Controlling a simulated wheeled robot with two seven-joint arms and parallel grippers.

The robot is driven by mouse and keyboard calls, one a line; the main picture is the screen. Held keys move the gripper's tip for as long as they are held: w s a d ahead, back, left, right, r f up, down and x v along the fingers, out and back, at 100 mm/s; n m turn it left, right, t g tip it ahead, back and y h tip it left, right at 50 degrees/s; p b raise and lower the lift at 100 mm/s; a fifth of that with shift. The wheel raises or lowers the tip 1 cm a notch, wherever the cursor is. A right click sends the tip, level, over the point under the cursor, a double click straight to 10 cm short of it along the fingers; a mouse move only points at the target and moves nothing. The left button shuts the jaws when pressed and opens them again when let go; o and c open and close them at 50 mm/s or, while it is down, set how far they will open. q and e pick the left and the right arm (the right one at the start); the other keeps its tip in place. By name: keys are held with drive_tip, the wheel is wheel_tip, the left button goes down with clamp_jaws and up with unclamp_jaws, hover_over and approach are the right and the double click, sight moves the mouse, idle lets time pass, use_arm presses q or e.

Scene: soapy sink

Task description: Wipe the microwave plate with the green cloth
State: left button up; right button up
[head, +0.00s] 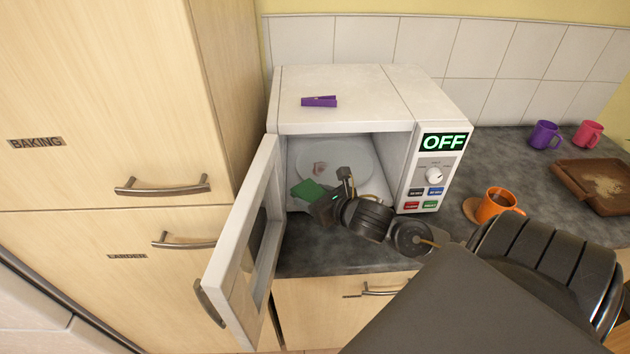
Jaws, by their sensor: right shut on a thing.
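The microwave plate (368,168) is a pale round disc inside the open microwave (340,97). A reddish stain (320,168) shows on it. The green cloth (307,190) is at the front left of the microwave's opening, at the plate's near left edge. My right gripper (322,203) reaches into the opening from the lower right and is shut on the cloth. The gripper and wrist hide the near part of the plate, so I cannot tell whether the cloth touches it. My left gripper is not in view.
The microwave door (240,262) stands open toward me on the left. A purple clip (319,101) lies on top. An orange mug (494,205), a purple mug (544,134), a pink mug (588,134) and a brown tray (572,190) stand on the counter to the right.

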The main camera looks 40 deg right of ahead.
sight(311, 175)
drive_tip(key=w+d, duration=0.1)
drive_tip(key=w, duration=0.1)
drive_tip(key=w+d+p, duration=0.1)
drive_tip(key=w+d, duration=0.1)
drive_tip(key=w+d+p, duration=0.1)
drive_tip(key=w, duration=0.1)
drive_tip(key=shift+d+f, duration=0.3)
drive_tip(key=shift+d, duration=0.05)
drive_tip(key=w+d, duration=0.1)
drive_tip(key=w, duration=0.1)
drive_tip(key=w+d, duration=0.1)
drive_tip(key=w+d+f, duration=0.1)
drive_tip(key=w+d, duration=0.1)
drive_tip(key=shift+w+d, duration=0.1)
drive_tip(key=shift+w, duration=0.25)
drive_tip(key=shift+w+d+f, duration=0.1)
drive_tip(key=shift+w+f, duration=0.05)
drive_tip(key=shift+f, duration=0.15)
drive_tip(key=shift+f+b, duration=0.3)
drive_tip(key=shift+b, duration=0.4)
drive_tip(key=shift+f+b, duration=0.7)
drive_tip(key=shift+b, duration=0.1)
drive_tip(key=shift+d, duration=0.1)
